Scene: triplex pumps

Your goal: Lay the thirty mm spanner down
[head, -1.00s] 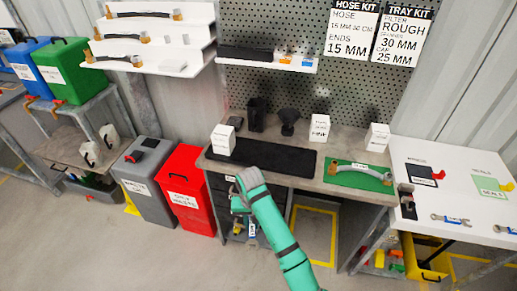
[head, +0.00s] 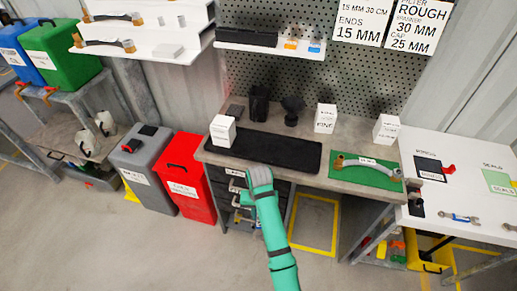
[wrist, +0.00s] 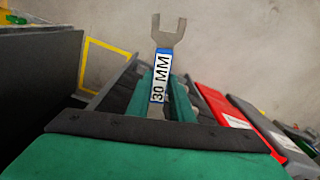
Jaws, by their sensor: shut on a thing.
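The thirty mm spanner (wrist: 166,40) shows in the wrist view with its open grey jaw pointing up in the picture and a blue-edged "30 MM" label on its shank. My gripper (wrist: 161,97) is shut on the spanner, with green fingers on both sides of the shank. In the head view my gripper (head: 259,177) is in front of the bench's drawers, near the front edge of the black mat (head: 285,153). The spanner cannot be made out clearly there.
White boxes (head: 223,131) and dark containers (head: 259,103) stand on the bench (head: 345,122). A hose lies on a green mat (head: 340,180) at right. The white table (head: 440,203) farther right holds spanners. Red (head: 186,178) and grey bins stand left.

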